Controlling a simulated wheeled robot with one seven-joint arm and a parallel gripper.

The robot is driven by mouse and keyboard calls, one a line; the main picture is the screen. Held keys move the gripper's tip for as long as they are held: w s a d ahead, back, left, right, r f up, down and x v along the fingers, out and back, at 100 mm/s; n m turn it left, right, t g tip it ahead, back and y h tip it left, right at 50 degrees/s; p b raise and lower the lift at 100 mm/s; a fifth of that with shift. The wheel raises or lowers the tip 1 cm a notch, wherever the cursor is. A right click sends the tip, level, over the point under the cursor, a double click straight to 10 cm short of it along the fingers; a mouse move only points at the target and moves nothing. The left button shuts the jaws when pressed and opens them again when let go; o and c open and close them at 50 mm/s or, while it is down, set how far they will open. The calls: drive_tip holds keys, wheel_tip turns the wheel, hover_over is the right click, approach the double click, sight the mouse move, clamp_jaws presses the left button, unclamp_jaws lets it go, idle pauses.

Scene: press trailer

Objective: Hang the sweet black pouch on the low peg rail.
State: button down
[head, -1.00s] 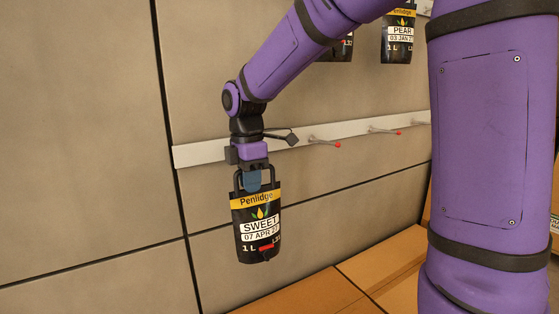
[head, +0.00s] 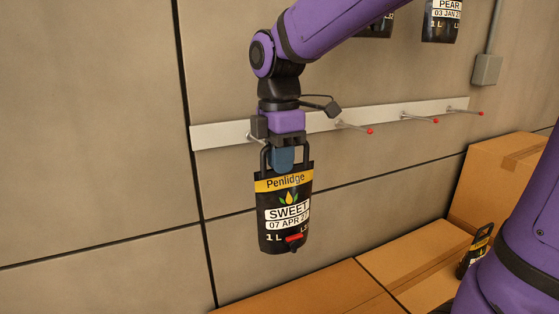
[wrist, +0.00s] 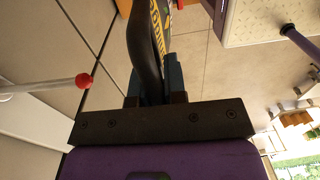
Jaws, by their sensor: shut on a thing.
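The black pouch (head: 285,238) has a yellow band and a "SWEET 07 APR 27" label. It hangs upright from its black handle under my gripper (head: 284,160), which is shut on the handle. In the wrist view the handle (wrist: 145,55) passes between the fingers (wrist: 156,85). The low peg rail (head: 225,134) is a pale strip on the wall with several red-tipped pegs. Its leftmost peg (head: 254,138) shows just left of my gripper, its tip hidden. A red-tipped peg (wrist: 83,80) stands left of the handle in the wrist view, apart from it.
Free pegs (head: 356,128) stand to the right on the rail. Other pouches (head: 441,22) hang higher up. Cardboard boxes (head: 500,170) stand below right, with another black pouch (head: 474,252) among them. A grey wall box (head: 487,69) with conduit is at the right.

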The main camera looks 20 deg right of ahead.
drive_tip(key=shift+w+f, duration=0.15)
drive_tip(key=shift+w, duration=1.95)
drive_tip(key=shift+w, duration=0.25)
